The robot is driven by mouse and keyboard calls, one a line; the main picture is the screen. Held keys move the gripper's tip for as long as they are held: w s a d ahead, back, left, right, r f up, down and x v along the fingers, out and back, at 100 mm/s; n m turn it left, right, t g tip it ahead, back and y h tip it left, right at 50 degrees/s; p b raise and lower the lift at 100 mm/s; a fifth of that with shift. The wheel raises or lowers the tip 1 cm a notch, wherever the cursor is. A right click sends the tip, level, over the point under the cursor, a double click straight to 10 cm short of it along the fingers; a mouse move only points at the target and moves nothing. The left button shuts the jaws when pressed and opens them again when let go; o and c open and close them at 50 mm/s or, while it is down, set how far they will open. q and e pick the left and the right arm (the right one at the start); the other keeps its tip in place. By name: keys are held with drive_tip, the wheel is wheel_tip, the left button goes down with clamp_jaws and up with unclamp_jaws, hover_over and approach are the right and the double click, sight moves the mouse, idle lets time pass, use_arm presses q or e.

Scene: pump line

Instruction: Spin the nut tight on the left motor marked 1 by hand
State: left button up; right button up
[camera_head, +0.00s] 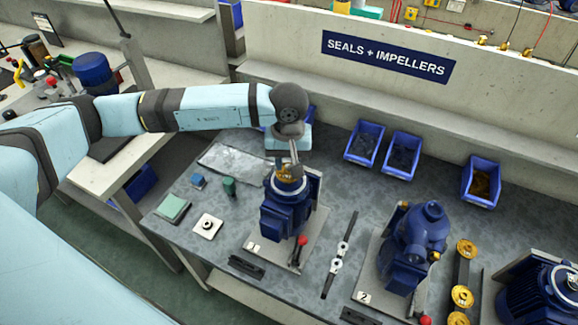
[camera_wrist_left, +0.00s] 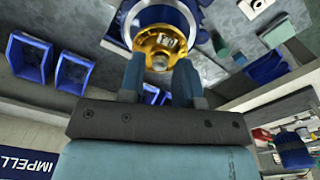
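The left motor (camera_head: 287,208) is a blue pump motor standing upright on a pale plate; a small white tag sits at the plate's front, its number too small to read. A brass impeller (camera_wrist_left: 150,42) sits on its top, with a small silver nut (camera_wrist_left: 168,42) at its centre. My left gripper (camera_head: 291,172) is directly above it, pointing down. My right gripper is not in view.
A second blue motor (camera_head: 424,232) stands to the right, with brass impellers (camera_head: 462,297) beside it. A wrench (camera_head: 340,254) lies between the motors. A red-handled tool (camera_head: 299,250) is at the left motor's plate. Blue bins (camera_head: 364,143) line the back. A green cylinder (camera_head: 229,186) stands left.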

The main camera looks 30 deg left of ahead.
use_arm(q)
drive_tip(key=shift+b, duration=0.45)
idle(0.3)
clamp_jaws()
